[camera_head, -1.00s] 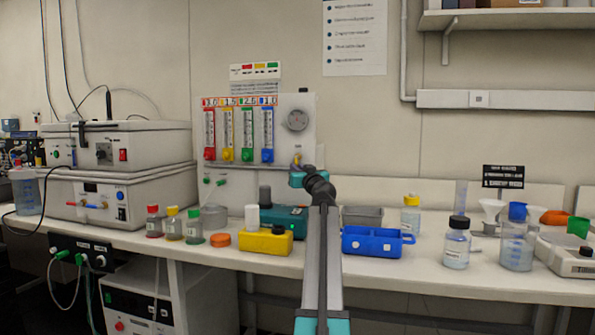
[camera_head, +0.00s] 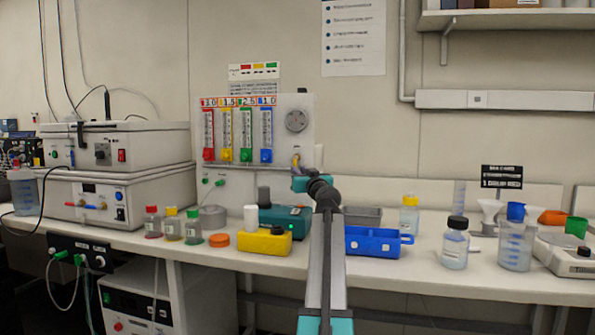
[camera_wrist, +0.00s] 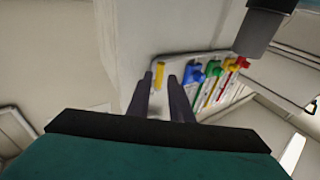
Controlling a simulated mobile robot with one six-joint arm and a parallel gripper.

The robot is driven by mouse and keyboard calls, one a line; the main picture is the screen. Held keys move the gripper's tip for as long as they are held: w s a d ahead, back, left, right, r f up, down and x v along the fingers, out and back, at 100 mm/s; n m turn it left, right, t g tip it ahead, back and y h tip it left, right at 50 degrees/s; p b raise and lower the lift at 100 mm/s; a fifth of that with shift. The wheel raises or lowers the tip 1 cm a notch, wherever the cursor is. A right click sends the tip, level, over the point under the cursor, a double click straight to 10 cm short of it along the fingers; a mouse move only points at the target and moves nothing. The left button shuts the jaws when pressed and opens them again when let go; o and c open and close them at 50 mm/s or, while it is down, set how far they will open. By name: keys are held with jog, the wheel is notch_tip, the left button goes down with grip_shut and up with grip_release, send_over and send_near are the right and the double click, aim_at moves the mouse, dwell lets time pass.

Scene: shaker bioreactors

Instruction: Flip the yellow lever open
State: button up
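The yellow lever (camera_wrist: 158,75) is a short yellow bar on the side of the white flowmeter panel (camera_head: 305,128) in the wrist view. In the head view it is a small yellow spot (camera_head: 295,159) at the panel's lower right, partly hidden by my arm. My gripper (camera_wrist: 160,80) has two dark fingers standing apart, with a gap between them. The lever shows between the fingertips in the wrist view. I cannot tell whether the fingers touch it. In the head view my gripper is largely hidden behind my wrist.
Red, yellow, green and blue flowmeter knobs (camera_head: 247,155) sit left of the lever. On the bench below are a teal device (camera_head: 291,222), a yellow box (camera_head: 264,242), a blue tray (camera_head: 373,242) and several bottles. A stacked white machine (camera_head: 120,145) stands at left.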

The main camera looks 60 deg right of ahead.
jog(key=v, duration=1)
jog(key=shift+p, duration=0.35)
dwell(0.4)
